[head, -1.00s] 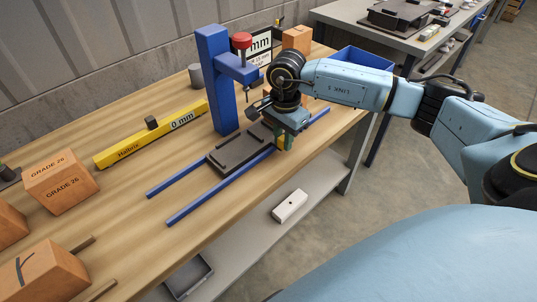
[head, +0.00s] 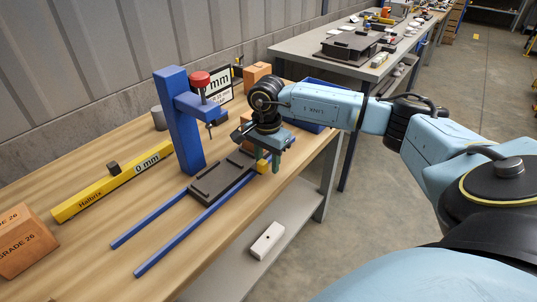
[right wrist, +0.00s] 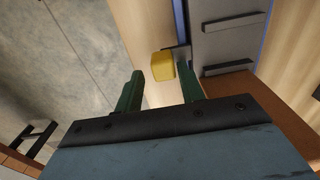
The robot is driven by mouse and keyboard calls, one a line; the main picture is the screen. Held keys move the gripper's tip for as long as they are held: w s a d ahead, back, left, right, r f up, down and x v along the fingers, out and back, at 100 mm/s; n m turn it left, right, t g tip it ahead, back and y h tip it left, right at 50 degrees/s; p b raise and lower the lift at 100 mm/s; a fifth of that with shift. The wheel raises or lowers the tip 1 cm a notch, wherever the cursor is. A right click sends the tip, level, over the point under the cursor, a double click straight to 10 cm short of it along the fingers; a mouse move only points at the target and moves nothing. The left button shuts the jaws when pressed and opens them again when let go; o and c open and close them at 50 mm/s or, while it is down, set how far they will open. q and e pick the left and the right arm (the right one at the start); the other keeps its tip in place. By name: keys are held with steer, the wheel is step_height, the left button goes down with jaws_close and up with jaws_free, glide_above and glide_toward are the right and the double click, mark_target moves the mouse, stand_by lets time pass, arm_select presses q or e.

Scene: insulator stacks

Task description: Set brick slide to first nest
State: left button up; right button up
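The brick slide (head: 222,180) is a dark grey plate with raised bars, lying on two blue rails under a blue post. A small yellow block (head: 262,166) is at its right end; it also shows in the right wrist view (right wrist: 162,66). My right gripper (head: 275,163) is over that end, fingers pointing down. In the right wrist view its green fingers (right wrist: 158,84) are apart, with the yellow block just past the tips, nearer the right finger. Whether they touch it I cannot tell. The nest cannot be made out. My left gripper is out of view.
The blue post (head: 180,120) with a red knob (head: 199,79) rises behind the slide. A yellow Halbrix bar (head: 112,181) lies at the back left, and an orange brick (head: 24,240) stands at the far left. The rails (head: 150,218) are bare left of the slide.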

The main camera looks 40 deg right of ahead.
steer(key=shift+o, duration=0.2)
steer(key=shift+d+f, duration=0.1)
steer(key=shift+f, duration=0.45)
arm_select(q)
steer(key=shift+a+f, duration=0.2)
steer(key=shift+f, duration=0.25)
arm_select(e)
steer(key=shift+w+r, duration=0.15)
steer(key=shift+r, duration=0.35)
steer(key=r, duration=0.1)
steer(key=d+r, duration=0.1)
steer(key=shift+s+d+r+p, duration=0.2)
steer(key=shift+d+r+p, duration=0.1)
steer(key=shift+p, duration=0.05)
arm_select(q)
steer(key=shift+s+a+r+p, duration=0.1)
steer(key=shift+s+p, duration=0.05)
steer(key=shift+p, duration=0.5)
arm_select(e)
step_height(320, 180, up, 10)
steer(key=a, duration=0.1)
steer(key=shift+f, duration=0.2)
steer(key=shift+w+a, duration=0.1)
